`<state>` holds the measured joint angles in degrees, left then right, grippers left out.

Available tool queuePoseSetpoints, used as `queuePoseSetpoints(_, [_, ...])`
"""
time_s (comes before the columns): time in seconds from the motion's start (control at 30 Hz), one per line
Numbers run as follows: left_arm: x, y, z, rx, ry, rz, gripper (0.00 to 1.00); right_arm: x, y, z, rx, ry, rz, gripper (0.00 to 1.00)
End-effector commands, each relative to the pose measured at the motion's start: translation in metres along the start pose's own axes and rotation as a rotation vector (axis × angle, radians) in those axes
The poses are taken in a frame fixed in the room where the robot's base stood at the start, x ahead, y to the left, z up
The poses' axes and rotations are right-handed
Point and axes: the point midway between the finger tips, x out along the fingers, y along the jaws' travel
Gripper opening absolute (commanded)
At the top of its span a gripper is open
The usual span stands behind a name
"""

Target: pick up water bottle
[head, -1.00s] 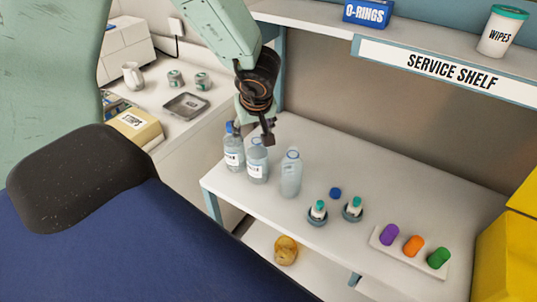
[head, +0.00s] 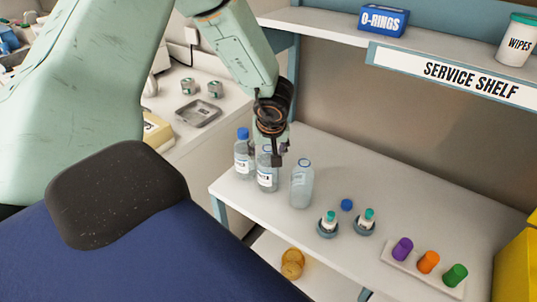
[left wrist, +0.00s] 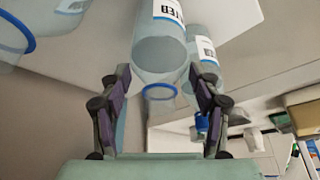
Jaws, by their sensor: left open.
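Three clear bottles stand upright in a row on the white shelf. The left one (head: 242,160) has a blue cap and a label. The middle one (head: 267,179) has a label, and its top is partly hidden by my left gripper (head: 277,154). The right one (head: 302,184) shows no label or cap. In the left wrist view, my left gripper (left wrist: 160,100) is open, its fingers on either side of the neck of the middle bottle (left wrist: 160,52), with a blue ring there. The capped bottle (left wrist: 203,60) is just right, outside the fingers. My right gripper is not in view.
A loose blue cap (head: 347,204) and two small teal-topped bottles (head: 328,222) stand right of the bottles. A tray (head: 393,265) holds purple, orange and green items. An upper shelf with a "SERVICE SHELF" sign (head: 450,78) overhangs the back.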

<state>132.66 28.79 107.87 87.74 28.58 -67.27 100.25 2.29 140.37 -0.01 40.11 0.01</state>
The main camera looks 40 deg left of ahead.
Motion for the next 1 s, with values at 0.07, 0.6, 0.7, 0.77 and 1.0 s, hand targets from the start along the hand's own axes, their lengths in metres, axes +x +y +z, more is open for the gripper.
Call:
queuePoseSetpoints(0.07, [0.0065,0.0003,-0.0004,0.001,0.000,0.000,0.63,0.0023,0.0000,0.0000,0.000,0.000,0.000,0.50])
queuePoseSetpoints(0.6, [0.0067,0.0008,-0.0012,0.001,0.001,0.000,0.39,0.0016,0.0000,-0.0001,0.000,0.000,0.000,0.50])
queuePoseSetpoints(0.7, [0.0066,0.0008,-0.0012,0.001,0.001,0.000,0.30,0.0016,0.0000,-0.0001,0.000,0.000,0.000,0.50])
queuePoseSetpoints(0.77, [0.0067,0.0008,-0.0012,0.001,0.001,0.000,0.25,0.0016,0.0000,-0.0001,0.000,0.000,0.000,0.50])
queuePoseSetpoints(1.0, [0.0069,0.0005,-0.0009,0.001,0.001,0.000,0.05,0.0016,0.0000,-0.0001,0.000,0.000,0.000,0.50])
